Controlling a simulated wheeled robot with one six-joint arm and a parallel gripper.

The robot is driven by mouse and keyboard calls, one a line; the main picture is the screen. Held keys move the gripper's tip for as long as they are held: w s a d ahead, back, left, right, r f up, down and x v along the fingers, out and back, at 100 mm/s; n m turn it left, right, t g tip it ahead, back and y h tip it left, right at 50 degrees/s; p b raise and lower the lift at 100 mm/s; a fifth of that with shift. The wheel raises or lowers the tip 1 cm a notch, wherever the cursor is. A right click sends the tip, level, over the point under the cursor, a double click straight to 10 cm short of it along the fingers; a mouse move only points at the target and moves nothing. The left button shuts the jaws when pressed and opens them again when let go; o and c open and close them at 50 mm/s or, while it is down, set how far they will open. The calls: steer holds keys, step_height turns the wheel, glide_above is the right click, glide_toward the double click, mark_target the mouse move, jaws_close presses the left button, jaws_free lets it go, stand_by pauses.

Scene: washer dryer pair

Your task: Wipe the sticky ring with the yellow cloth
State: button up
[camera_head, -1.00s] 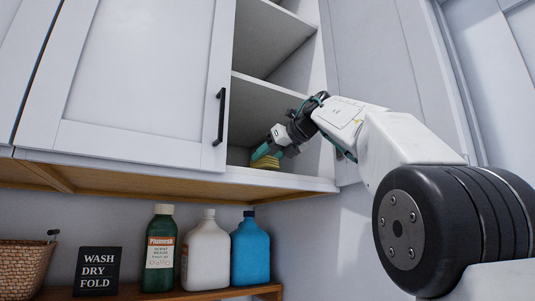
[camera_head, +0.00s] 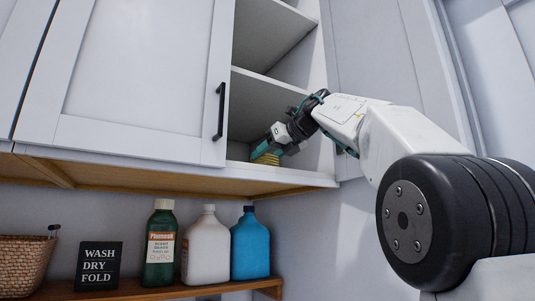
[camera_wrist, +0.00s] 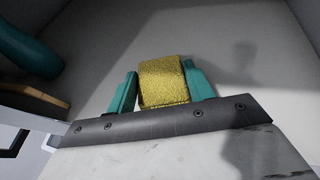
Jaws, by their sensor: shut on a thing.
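My gripper (camera_head: 266,152) is inside the open wall cabinet, low over its bottom shelf. Its teal fingers are shut on the yellow cloth (camera_wrist: 163,81), a folded, textured pad; in the wrist view the fingers (camera_wrist: 159,87) flank it on both sides. The cloth also shows as a small yellow patch under the gripper in the head view (camera_head: 268,160). It appears to be at the shelf surface (camera_wrist: 235,60), but I cannot tell if it touches. No sticky ring is visible; it may be hidden under the cloth or gripper.
A teal rounded object (camera_wrist: 28,45) lies at the upper left in the wrist view. The left cabinet door (camera_head: 130,75) with a black handle is beside the opening. Below, a shelf (camera_head: 150,291) holds a green bottle (camera_head: 160,250), a white jug (camera_head: 206,252) and a blue bottle (camera_head: 250,250).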

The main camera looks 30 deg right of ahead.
steer(key=shift+f, duration=0.55)
steer(key=shift+d, duration=0.15)
